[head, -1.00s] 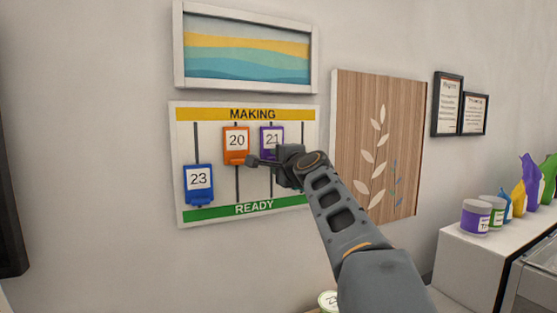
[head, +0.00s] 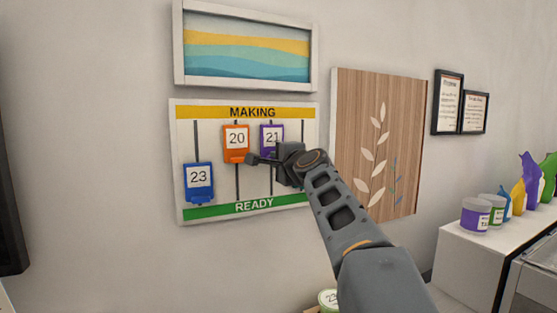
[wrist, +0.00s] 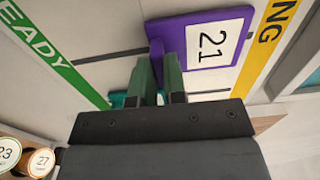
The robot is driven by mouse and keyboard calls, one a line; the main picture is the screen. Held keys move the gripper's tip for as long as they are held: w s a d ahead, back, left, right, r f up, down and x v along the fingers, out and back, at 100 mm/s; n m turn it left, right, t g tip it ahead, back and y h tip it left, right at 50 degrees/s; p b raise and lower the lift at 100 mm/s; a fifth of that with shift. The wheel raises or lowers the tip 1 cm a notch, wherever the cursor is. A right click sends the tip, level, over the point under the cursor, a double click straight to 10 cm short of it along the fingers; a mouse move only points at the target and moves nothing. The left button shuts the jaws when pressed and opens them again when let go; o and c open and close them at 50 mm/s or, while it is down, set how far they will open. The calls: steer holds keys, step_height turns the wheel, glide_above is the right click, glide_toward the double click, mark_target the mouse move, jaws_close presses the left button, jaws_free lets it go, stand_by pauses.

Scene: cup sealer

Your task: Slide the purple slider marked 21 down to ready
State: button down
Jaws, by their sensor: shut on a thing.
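The purple slider marked 21 (head: 271,136) is near the top of its slot on the white board, just under the yellow MAKING band (head: 252,112). In the wrist view the slider (wrist: 213,42) shows its number sideways. My gripper (head: 258,160) is at the lower end of this slider. In the wrist view the gripper's green fingers (wrist: 160,72) are shut on the slider's lower part; the exact contact is partly hidden. The green READY band (head: 250,207) runs along the board's bottom; its end also shows in the wrist view (wrist: 48,57).
The orange slider 20 (head: 236,143) is high, just left of 21. The blue slider 23 (head: 199,182) is low at the far left. A teal piece (wrist: 118,99) shows behind my fingers in the wrist view. A wooden panel (head: 350,140) hangs right of the board.

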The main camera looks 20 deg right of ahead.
step_height(320, 180, down, 10)
steer(key=b, duration=0.9)
steer(key=shift+r+b, duration=0.2)
steer(key=shift+b, duration=0.1)
steer(key=shift+w, duration=0.1)
steer(key=shift+f, duration=0.1)
steer(key=c, duration=1.2)
jaws_free()
steer(key=shift+o, duration=0.2)
steer(key=shift+s, duration=0.2)
steer(key=s+b, duration=0.4)
steer(key=s, duration=0.9)
steer(key=shift+s, duration=0.35)
